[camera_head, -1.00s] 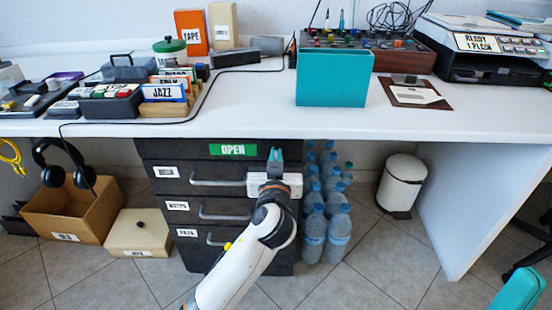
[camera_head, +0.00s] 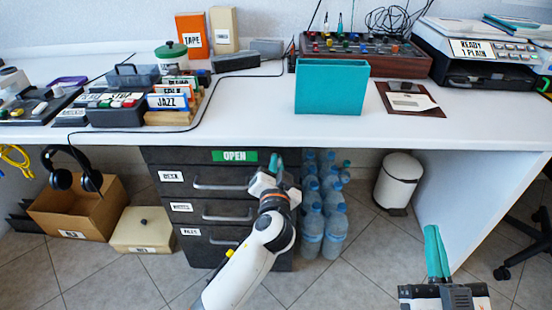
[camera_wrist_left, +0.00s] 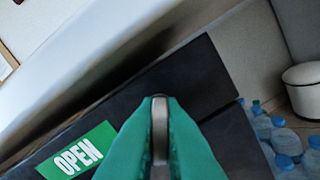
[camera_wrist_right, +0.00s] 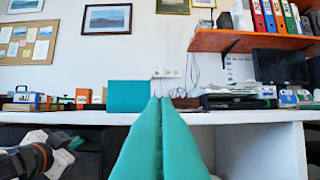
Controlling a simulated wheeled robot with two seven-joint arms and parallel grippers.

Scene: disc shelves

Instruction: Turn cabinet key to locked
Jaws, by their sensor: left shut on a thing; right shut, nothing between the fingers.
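The dark drawer cabinet (camera_head: 222,172) stands under the desk, with a green OPEN sign (camera_head: 235,156) on its top strip. The sign also shows in the left wrist view (camera_wrist_left: 77,152). My left gripper (camera_head: 276,160) is at the cabinet's upper right, right of the sign. In the left wrist view its teal fingers are shut on the grey metal key (camera_wrist_left: 160,118), whose rounded end shows between them. The lock behind is hidden. The gripper is tilted. My right gripper (camera_head: 433,232) is shut and empty, in front of the desk at the right.
Water bottles (camera_head: 335,225) stand right of the cabinet, near my left gripper. A white bin (camera_head: 397,182) stands further right. A cardboard box (camera_head: 80,213) and a cream box (camera_head: 143,232) are at the left. The desk edge (camera_head: 350,143) overhangs the cabinet.

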